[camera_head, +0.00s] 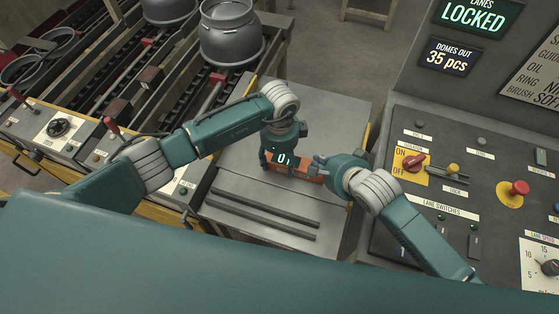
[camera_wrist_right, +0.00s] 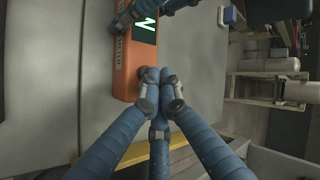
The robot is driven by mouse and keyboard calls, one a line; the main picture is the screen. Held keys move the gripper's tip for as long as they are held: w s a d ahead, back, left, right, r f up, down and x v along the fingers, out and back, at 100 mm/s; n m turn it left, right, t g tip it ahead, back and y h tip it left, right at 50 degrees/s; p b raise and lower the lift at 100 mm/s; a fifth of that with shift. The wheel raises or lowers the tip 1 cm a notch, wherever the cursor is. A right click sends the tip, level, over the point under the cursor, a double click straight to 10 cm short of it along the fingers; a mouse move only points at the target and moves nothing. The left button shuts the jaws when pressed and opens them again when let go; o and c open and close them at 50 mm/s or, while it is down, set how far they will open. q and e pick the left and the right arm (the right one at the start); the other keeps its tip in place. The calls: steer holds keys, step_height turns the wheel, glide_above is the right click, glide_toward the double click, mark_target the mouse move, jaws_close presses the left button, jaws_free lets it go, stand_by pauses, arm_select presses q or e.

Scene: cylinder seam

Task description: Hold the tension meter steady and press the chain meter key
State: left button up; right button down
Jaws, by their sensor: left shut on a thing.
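The tension meter (camera_head: 301,166) is an orange body lying on the grey table, with a dark display showing a green "0". My left gripper (camera_head: 279,155) comes down from above and is shut on the meter. In the right wrist view the orange body (camera_wrist_right: 129,66) and part of its lit display show at the upper left. My right gripper (camera_head: 317,166) is at the meter's right end. Its fingers (camera_wrist_right: 155,76) are drawn together beside the orange body's end; I cannot tell whether they touch it. I cannot make out the chain meter key.
Two dark bars (camera_head: 262,211) lie on the table (camera_head: 235,190) in front of the meter. A control panel (camera_head: 455,165) with switches and a red button (camera_head: 519,187) stands at right. Conveyor lanes with grey metal domes (camera_head: 230,35) are at the back left.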

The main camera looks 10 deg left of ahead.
steer(key=shift+r, duration=0.5)
steer(key=shift+r, duration=0.1)
step_height(320, 180, up, 6)
steer(key=shift+f, duration=0.1)
stand_by(0.3)
arm_select(q)
steer(key=o, duration=1.5)
